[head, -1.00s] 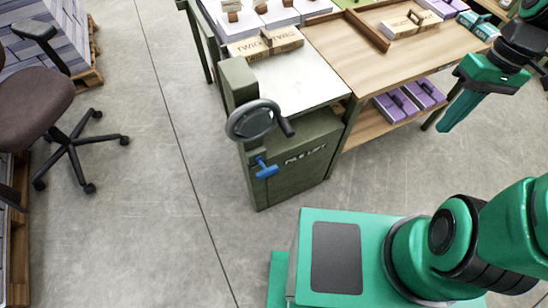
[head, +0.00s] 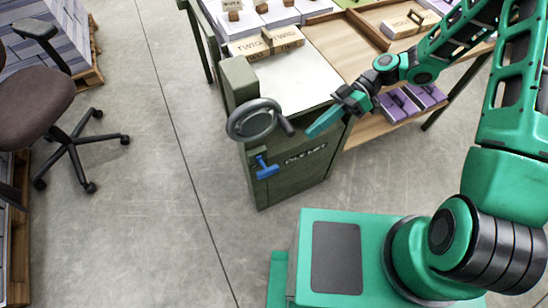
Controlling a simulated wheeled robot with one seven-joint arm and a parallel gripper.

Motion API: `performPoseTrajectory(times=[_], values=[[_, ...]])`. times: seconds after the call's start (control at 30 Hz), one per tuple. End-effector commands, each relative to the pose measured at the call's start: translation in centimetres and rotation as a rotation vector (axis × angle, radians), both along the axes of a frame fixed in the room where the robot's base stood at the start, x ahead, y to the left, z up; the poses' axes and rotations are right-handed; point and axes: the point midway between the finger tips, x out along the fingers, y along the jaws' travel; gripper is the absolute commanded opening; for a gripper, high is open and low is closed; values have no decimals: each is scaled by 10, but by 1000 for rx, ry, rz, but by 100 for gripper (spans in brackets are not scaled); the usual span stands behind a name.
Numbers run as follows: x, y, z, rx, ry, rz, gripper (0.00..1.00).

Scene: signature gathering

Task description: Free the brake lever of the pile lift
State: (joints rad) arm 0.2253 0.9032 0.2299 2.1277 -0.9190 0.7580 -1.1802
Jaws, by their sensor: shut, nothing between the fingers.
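The pile lift (head: 300,176) is a dark green cabinet with a pale top plate, standing left of the wooden bench. Its brake lever (head: 266,168) is a blue T-shaped handle on the front face, at the upper left. A dark handwheel (head: 252,120) with a side knob sits above the lever. My gripper (head: 312,134) is shut and empty, in front of the lift's upper right edge. It is to the right of and above the blue lever, apart from it in the picture. The lever is not hidden.
The wooden bench (head: 340,50) carries paper stacks and a wooden divider, with purple bundles (head: 399,104) on its lower shelf. A labelled wooden block (head: 266,44) lies behind the lift's plate. An office chair (head: 60,120) stands at the left. The floor (head: 170,220) between is clear.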

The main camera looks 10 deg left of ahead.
Motion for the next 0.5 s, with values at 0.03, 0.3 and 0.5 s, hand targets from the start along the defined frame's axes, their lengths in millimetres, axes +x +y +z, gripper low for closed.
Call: performPoseTrajectory(times=[0.03, 0.3, 0.5], values=[[-2, 10, -3, 61, 0, 11, 0], [-6, 37, -4, 257, -28, 34, 0], [-6, 39, -4, 272, -30, 35, 0]])
